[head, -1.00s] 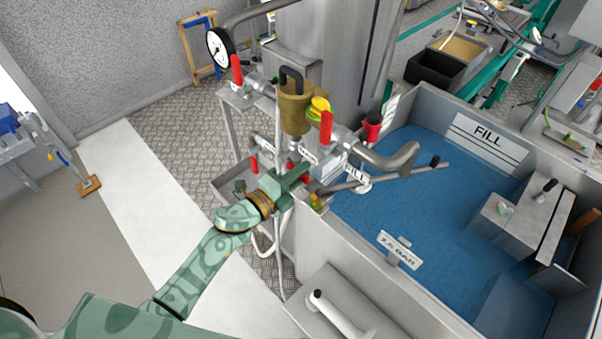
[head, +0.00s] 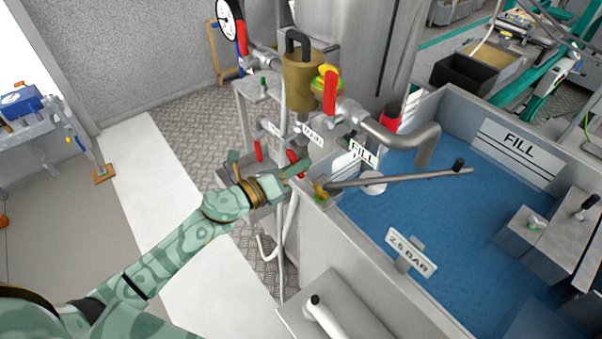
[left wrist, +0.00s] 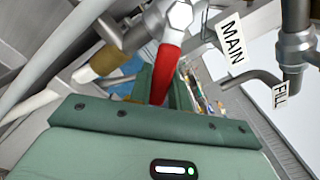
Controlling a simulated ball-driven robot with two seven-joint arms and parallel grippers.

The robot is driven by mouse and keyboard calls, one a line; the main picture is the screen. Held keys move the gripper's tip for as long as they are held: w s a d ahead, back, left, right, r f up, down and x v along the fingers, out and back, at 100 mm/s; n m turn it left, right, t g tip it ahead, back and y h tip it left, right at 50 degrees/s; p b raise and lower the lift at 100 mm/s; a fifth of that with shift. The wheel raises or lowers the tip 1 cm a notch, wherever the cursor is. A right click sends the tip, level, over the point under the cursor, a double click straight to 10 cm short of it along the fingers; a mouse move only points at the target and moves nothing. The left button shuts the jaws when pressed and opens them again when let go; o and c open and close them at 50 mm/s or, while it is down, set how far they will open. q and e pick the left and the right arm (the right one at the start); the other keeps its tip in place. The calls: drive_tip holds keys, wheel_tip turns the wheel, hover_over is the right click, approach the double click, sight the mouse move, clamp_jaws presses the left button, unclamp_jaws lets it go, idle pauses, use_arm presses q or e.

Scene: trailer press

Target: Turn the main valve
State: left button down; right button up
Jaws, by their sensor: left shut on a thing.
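The red lever of the main valve (left wrist: 165,75) stands between the fingers of my left gripper (left wrist: 160,85) in the left wrist view, and the gripper is shut on it. A white MAIN label (left wrist: 232,44) hangs just right of the lever. In the head view my left gripper (head: 297,172) reaches in from the left to the pipework at the tank's near left corner. The red lever (head: 293,158) shows only partly there, behind the fingers. My right gripper is not in view.
A FILL label (head: 362,153) and a long grey lever (head: 400,179) lie right of the gripper. A raised red handle (head: 330,92), a brass body (head: 300,82) and a pressure gauge (head: 229,20) stand above. The blue-floored tank (head: 400,215) is at right.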

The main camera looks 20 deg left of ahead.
use_arm(q)
drive_tip(key=shift+w+a+f+m+b, duration=0.35)
drive_tip(key=shift+a+m+b, duration=0.2)
drive_tip(key=shift+m+b, duration=0.65)
drive_tip(key=shift+w+a+f+m+b, duration=0.25)
drive_tip(key=shift+w+a+m+b, duration=0.25)
drive_tip(key=shift+m+b, duration=0.65)
drive_tip(key=shift+w+a+f+m+b, duration=0.3)
drive_tip(key=shift+a+m+b, duration=0.4)
drive_tip(key=shift+m, duration=0.85)
drive_tip(key=c, duration=1.3)
unclamp_jaws()
drive_tip(key=shift+s, duration=0.15)
